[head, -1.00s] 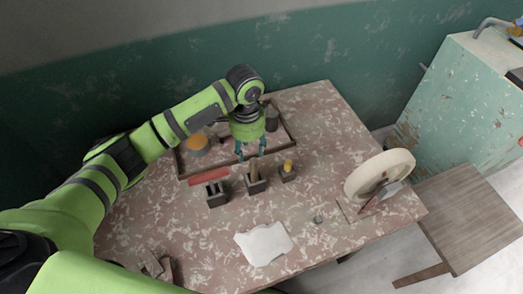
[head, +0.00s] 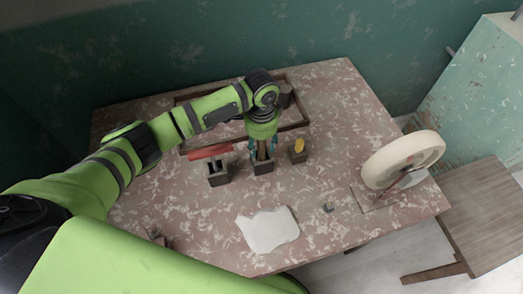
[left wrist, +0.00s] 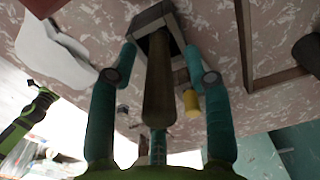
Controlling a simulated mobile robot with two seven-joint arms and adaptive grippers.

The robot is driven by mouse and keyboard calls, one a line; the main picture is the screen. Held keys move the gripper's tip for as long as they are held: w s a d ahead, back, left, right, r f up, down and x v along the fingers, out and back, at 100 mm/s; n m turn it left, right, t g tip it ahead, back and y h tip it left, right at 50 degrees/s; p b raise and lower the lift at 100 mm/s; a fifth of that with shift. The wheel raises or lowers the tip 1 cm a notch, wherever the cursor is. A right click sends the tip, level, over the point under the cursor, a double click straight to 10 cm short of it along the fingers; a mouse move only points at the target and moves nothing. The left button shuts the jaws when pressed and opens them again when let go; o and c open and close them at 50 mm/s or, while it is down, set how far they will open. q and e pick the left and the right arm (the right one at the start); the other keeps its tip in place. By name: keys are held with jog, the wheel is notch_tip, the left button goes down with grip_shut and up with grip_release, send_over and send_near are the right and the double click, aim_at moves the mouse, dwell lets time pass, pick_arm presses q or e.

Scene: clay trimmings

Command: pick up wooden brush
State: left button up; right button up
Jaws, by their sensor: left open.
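The wooden brush (left wrist: 159,88) stands handle up in a small square holder (head: 263,167) on the table, and its lower end is hidden inside. The same holder shows in the left wrist view (left wrist: 150,20). My left gripper (head: 262,148) is open and low over this holder. In the left wrist view its teal fingers (left wrist: 163,70) stand on both sides of the brown handle, with gaps, and a further finger shows beyond it. My right gripper is not identifiable in either view.
A holder with a red-handled tool (head: 210,152) stands to the left, and one with a yellow-topped item (head: 299,146) close to the right. A wooden frame (head: 292,128) lies behind. A white sheet (head: 268,229) and a wheel (head: 403,159) are nearer the front and right.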

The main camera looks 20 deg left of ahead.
aim_at(262, 150)
pick_arm(q)
jog(key=shift+f, duration=1.5)
grip_shut()
pick_arm(e)
jog(key=shift+s+r, duration=0.1)
jog(key=shift+r, duration=0.1)
